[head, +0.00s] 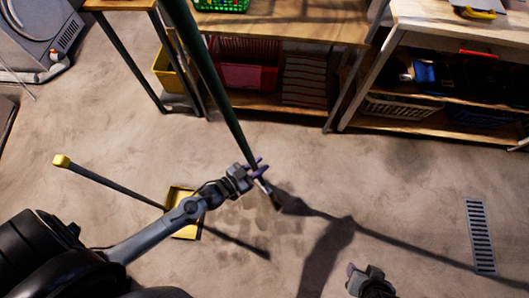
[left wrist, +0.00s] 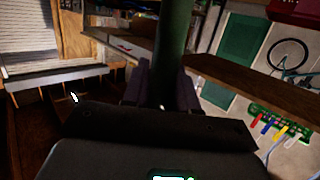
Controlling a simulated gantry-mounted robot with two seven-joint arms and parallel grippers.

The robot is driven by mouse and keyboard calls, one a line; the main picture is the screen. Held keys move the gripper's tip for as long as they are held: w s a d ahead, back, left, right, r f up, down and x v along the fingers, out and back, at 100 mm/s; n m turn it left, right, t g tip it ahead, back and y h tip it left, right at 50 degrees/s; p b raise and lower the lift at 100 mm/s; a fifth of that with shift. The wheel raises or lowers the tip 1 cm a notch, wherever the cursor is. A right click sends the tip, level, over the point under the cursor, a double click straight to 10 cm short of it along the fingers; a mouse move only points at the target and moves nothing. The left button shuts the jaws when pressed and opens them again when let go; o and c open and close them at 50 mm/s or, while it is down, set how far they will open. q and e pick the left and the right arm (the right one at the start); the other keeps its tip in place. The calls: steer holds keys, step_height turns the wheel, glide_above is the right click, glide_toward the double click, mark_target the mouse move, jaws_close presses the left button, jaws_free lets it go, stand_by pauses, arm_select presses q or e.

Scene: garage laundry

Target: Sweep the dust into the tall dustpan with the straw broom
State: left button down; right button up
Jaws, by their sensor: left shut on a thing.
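The straw broom has a long dark green handle (head: 215,80) that slants down from the top of the head view. My left gripper (head: 257,171) is shut on the handle low down; the handle also rises between its fingers in the left wrist view (left wrist: 173,50). The broom's small lower end (head: 266,188) shows just below the gripper; its bristles are hard to make out. The tall dustpan (head: 184,231) is yellow, on the floor left of the broom, partly hidden behind my left arm. Faint darker dust patches (head: 236,222) lie between them. My right gripper (head: 362,272) is low in the head view, its jaws unclear.
A wooden shelf unit (head: 285,28) with bins stands behind the broom, and another bench (head: 430,22) stands at the right. A floor drain grate (head: 480,235) is at the far right. The concrete floor between is open. The dustpan's stick (head: 115,183) leans out to the left.

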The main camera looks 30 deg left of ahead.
arm_select(q)
steer(key=shift+s+a+p, duration=0.25)
steer(key=shift+s+p, duration=0.2)
steer(key=shift+s, duration=0.25)
steer(key=f+p+v, duration=0.2)
steer(key=p+v, duration=0.2)
steer(key=v, duration=0.7)
steer(key=shift+p, duration=0.3)
steer(key=shift+s, duration=0.1)
steer(key=r+p, duration=0.1)
steer(key=w+r+p, duration=0.1)
steer(key=r+p, duration=0.1)
steer(key=w+r+p, duration=0.1)
steer(key=r+p, duration=0.1)
steer(key=shift+d+r, duration=0.1)
steer(key=shift+d, duration=0.3)
